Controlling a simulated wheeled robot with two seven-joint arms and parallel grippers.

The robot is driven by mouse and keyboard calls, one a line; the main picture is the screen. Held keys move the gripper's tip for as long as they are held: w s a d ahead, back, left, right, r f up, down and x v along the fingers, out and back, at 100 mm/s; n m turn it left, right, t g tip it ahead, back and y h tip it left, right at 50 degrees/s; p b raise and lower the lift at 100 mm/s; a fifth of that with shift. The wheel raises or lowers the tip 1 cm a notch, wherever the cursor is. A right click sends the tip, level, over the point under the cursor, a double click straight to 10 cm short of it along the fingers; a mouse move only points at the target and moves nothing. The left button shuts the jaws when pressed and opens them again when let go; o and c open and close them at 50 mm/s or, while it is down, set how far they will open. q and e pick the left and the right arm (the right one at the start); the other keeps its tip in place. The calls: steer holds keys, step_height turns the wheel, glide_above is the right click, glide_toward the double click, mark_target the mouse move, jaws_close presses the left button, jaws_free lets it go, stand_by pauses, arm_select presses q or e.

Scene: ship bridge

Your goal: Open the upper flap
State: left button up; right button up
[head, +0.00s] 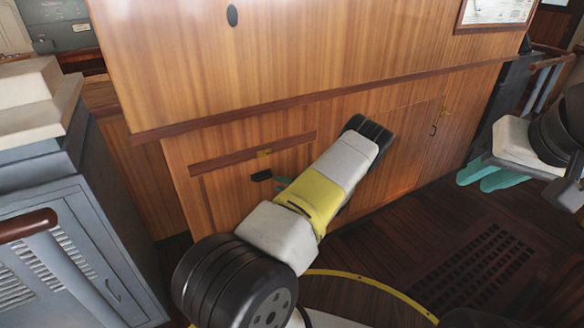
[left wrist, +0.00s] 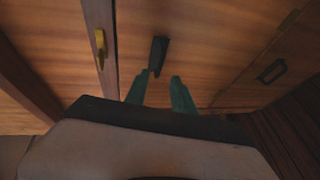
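A wooden cabinet front (head: 240,190) has a dark trim strip along its top and a small black handle (head: 262,175) below it. The left wrist view shows this handle (left wrist: 158,54) upright in the picture, just ahead of my left fingers. My left gripper (head: 282,183) is at the cabinet front, its teal fingertips partly hidden by my arm. In the left wrist view my left gripper (left wrist: 160,82) is open and empty, its left fingertip close to the handle's lower end; contact is unclear. My right gripper (head: 487,174) is at the right, apart from the cabinet; its finger gap is unclear.
A large wooden panel (head: 300,55) with a black oval fitting (head: 232,15) rises above the ledge. Another door with a dark handle (head: 433,130) is at the right. A grey cabinet (head: 70,250) stands at the left. Dark floor with a grating (head: 480,270) is clear at lower right.

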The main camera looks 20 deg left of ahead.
arm_select(q)
steer(key=x, duration=0.7)
steer(key=shift+a, duration=0.3)
jaws_close()
stand_by(1.1)
